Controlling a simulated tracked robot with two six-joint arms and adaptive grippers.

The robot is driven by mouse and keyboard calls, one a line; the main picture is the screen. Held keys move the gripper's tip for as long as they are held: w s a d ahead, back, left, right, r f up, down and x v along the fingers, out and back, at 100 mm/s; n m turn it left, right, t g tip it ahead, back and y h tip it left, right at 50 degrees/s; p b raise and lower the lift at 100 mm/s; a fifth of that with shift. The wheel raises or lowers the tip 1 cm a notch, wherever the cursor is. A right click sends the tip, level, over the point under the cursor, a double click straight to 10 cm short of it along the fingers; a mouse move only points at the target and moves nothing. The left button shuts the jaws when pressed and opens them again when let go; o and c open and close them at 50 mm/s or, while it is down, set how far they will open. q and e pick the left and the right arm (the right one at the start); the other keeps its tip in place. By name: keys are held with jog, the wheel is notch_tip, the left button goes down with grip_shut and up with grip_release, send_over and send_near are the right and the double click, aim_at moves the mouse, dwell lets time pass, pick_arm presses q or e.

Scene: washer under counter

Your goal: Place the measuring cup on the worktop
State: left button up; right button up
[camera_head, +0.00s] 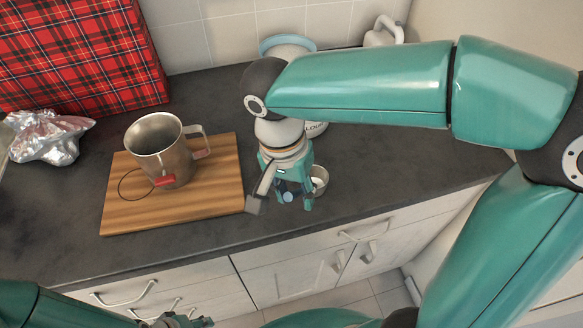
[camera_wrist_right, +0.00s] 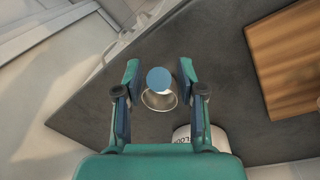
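A small silvery cup (camera_head: 321,178), which looks like the measuring cup, is on the dark worktop (camera_head: 225,260) near its front edge, partly hidden by my right gripper (camera_head: 286,203). In the right wrist view, the cup (camera_wrist_right: 160,100) shows just past the fingertips of my right gripper (camera_wrist_right: 159,80). A blue round piece (camera_wrist_right: 158,80) shows between the fingers, with gaps on both sides; I cannot tell whether it belongs to the cup. My right gripper is open. My left gripper (camera_head: 182,322) shows only in part at the bottom edge; its fingers are unclear.
A large steel jug (camera_head: 158,150) stands on a wooden board (camera_head: 222,190), a red piece at its front. A white container (camera_head: 318,128) with lettering is behind my right arm. A crumpled foil bundle (camera_head: 45,137) and a tartan box (camera_head: 80,55) are at left. Drawers are below.

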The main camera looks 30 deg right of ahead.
notch_tip(320, 180, up, 11)
jog(key=w+a+p, duration=0.1)
jog(key=shift+r, duration=0.15)
dwell(0.6)
